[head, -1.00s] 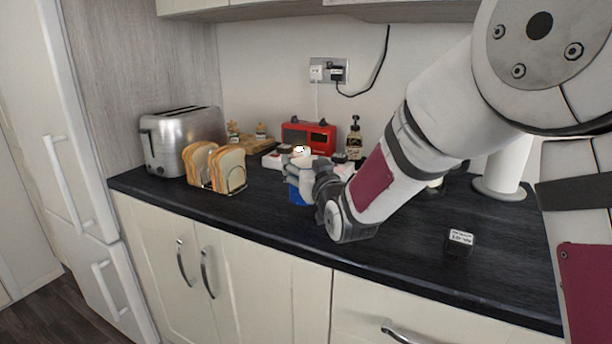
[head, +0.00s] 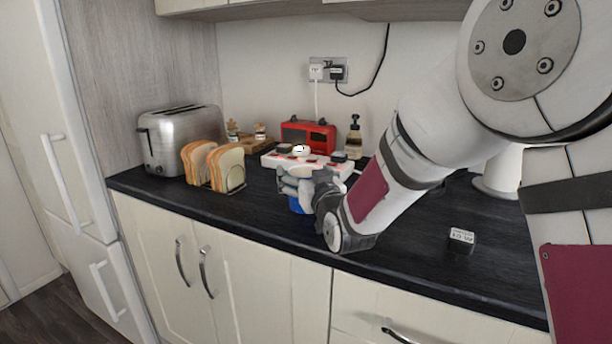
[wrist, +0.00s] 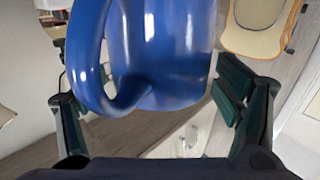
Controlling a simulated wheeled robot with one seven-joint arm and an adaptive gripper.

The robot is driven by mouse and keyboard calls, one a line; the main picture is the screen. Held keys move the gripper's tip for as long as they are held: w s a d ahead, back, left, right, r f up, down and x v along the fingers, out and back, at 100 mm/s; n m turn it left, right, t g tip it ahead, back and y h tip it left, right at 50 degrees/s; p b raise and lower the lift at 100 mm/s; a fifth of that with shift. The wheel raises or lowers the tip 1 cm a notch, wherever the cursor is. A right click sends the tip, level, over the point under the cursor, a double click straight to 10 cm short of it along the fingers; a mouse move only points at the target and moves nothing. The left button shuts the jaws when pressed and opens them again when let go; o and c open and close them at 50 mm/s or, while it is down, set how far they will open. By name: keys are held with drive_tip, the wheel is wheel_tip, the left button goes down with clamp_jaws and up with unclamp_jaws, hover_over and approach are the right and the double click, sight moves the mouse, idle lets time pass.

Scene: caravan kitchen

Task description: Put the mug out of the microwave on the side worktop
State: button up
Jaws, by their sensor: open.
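A blue mug (wrist: 160,50) fills the upper middle of the wrist view, with its handle to the left. My gripper (wrist: 160,110) is open, with one finger on each side of the mug; a gap shows at the left, and contact at the right is hard to tell. In the head view my gripper (head: 298,182) is over the dark worktop (head: 395,235), and a small blue part of the mug (head: 299,206) shows under the fingers. The fingers hide the rest of it. Whether its base rests on the worktop is hard to tell. No microwave is in view.
Bread slices in a rack (head: 228,168) and a steel toaster (head: 178,140) stand left of my gripper. A white strip (head: 282,161), a red radio (head: 308,135) and a soap bottle (head: 354,140) are behind it. A small dark box (head: 461,240) is to the right.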

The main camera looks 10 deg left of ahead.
drive_tip(key=shift+r, duration=0.1)
drive_tip(key=shift+s+d+r, duration=0.1)
drive_tip(key=shift+s, duration=0.05)
drive_tip(key=v, duration=1.1)
drive_tip(key=shift+s+d+p, duration=0.15)
drive_tip(key=shift+s+p, duration=0.2)
drive_tip(key=s+d+g+h, duration=0.1)
drive_tip(key=d, duration=0.1)
drive_tip(key=s+d+g+h, duration=0.1)
drive_tip(key=d, duration=0.2)
drive_tip(key=s+d+m+g+h, duration=0.1)
drive_tip(key=d, duration=0.1)
drive_tip(key=shift+d+f, duration=0.25)
drive_tip(key=shift+f, duration=0.1)
drive_tip(key=s+d+m+g+h, duration=0.1)
drive_tip(key=s+d+g, duration=0.3)
drive_tip(key=s, duration=0.7)
drive_tip(key=s+d+f+m+g+h, duration=0.1)
drive_tip(key=s+d+g, duration=0.3)
drive_tip(key=s, duration=0.8)
drive_tip(key=s+d+f+m+g+h, duration=0.1)
drive_tip(key=s+d+m+g+h, duration=0.1)
drive_tip(key=s+d+g, duration=0.2)
drive_tip(key=s+d, duration=0.3)
drive_tip(key=s, duration=0.5)
drive_tip(key=shift+s+f+h, duration=0.2)
drive_tip(key=shift+f+h, duration=0.05)
drive_tip(key=shift+h, duration=0.05)
